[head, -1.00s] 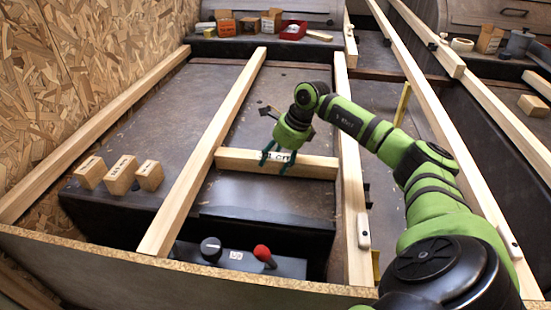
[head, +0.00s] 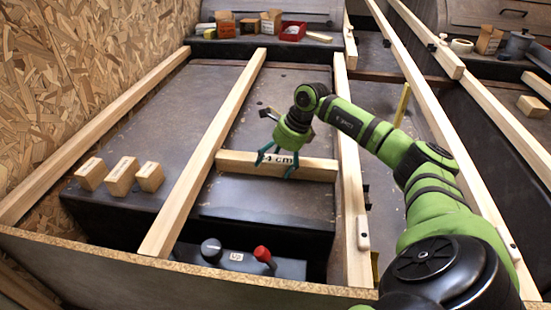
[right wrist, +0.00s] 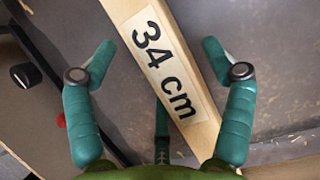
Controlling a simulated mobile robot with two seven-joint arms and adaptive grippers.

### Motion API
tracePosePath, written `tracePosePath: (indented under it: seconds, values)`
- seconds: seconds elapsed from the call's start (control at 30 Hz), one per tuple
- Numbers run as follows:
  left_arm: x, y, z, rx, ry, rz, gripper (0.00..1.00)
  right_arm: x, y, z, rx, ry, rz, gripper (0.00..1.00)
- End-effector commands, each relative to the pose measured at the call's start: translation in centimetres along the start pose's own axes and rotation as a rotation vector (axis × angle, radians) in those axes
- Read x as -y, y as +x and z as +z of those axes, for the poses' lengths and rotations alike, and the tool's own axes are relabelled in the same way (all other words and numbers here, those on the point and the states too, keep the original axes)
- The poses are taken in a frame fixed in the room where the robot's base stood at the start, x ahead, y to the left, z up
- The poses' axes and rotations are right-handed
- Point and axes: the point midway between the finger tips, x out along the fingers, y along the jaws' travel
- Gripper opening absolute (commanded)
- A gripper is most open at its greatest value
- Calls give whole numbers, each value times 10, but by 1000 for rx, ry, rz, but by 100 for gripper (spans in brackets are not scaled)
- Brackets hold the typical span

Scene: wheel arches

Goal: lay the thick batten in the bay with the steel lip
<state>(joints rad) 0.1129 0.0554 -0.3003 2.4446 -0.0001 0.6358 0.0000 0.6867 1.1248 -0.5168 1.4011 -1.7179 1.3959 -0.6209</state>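A pale wooden batten (head: 315,169) with a "34 cm" label lies crosswise on the dark wheel arch, between the middle rail (head: 205,160) and the rail to its right (head: 350,170). Its ends are close to both rails; I cannot tell if they touch. My right gripper (head: 276,160) is at its label. In the right wrist view the batten (right wrist: 158,60) runs between the two spread green fingers (right wrist: 158,65), with gaps on both sides. I cannot make out a steel lip. My left gripper is out of view.
Several small labelled wooden blocks (head: 122,175) sit on the arch at left. A box with a black knob and red lever (head: 262,254) is at the front. Cartons and a red bin (head: 293,31) stand at the back. Another arch with rails is at right.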

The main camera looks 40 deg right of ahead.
Motion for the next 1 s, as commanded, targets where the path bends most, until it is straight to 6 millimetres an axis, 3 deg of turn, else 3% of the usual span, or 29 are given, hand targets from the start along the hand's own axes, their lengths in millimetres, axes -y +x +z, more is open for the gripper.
tracePosePath:
  seconds: [0.27, 0.7, 1.0]
  values:
    - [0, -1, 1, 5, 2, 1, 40, 0, -8, 0, -1, 0, -1, 83]
    - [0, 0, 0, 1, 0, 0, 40, 1, -94, 0, 1, 0, -4, 83]
    - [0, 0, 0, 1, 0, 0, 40, 0, -120, 0, -1, 0, 0, 83]
